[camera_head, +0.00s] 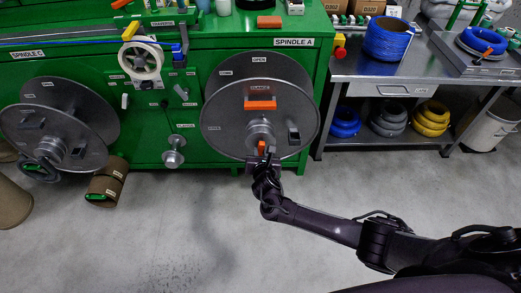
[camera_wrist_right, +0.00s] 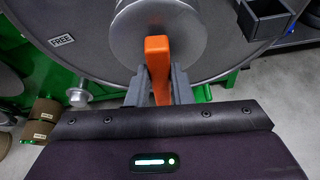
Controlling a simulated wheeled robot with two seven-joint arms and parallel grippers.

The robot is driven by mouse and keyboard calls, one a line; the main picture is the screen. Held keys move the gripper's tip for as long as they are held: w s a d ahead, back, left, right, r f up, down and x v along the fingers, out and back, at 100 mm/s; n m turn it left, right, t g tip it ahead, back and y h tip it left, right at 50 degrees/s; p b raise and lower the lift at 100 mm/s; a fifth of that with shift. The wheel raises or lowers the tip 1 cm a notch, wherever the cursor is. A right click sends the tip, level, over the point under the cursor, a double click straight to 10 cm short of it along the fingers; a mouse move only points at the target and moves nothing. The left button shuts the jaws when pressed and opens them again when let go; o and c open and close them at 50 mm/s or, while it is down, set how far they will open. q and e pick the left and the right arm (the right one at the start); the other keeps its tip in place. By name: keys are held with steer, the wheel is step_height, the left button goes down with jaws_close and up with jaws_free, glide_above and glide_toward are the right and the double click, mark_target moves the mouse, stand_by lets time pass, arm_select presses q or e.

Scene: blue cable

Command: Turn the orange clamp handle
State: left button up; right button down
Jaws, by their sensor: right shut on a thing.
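The orange clamp handle (camera_wrist_right: 158,68) stands in front of the hub (camera_wrist_right: 190,35) of the spindle A reel in the right wrist view. In the head view only a small orange part of the handle (camera_head: 262,146) shows below the hub. My right gripper (camera_wrist_right: 160,88) is shut on the handle, with one grey finger on each side of it. In the head view my right gripper (camera_head: 263,160) is at the lower part of the grey spindle A reel (camera_head: 220,120). My left gripper is not in view.
A green machine (camera_head: 210,60) stands behind the reel. A second grey reel (camera_head: 85,125) is at the left. A metal bench (camera_head: 350,70) with a blue cable coil (camera_head: 388,40) is at the right. The floor in front is mostly clear.

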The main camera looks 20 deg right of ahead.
steer(key=shift+n+g+h+p, duration=0.3)
steer(key=shift+n+h+p, duration=0.1)
steer(key=shift+n, duration=0.2)
steer(key=shift+d+f, duration=0.1)
steer(key=c, duration=1.3)
jaws_free()
steer(key=p+v, duration=0.2)
steer(key=v, duration=0.6)
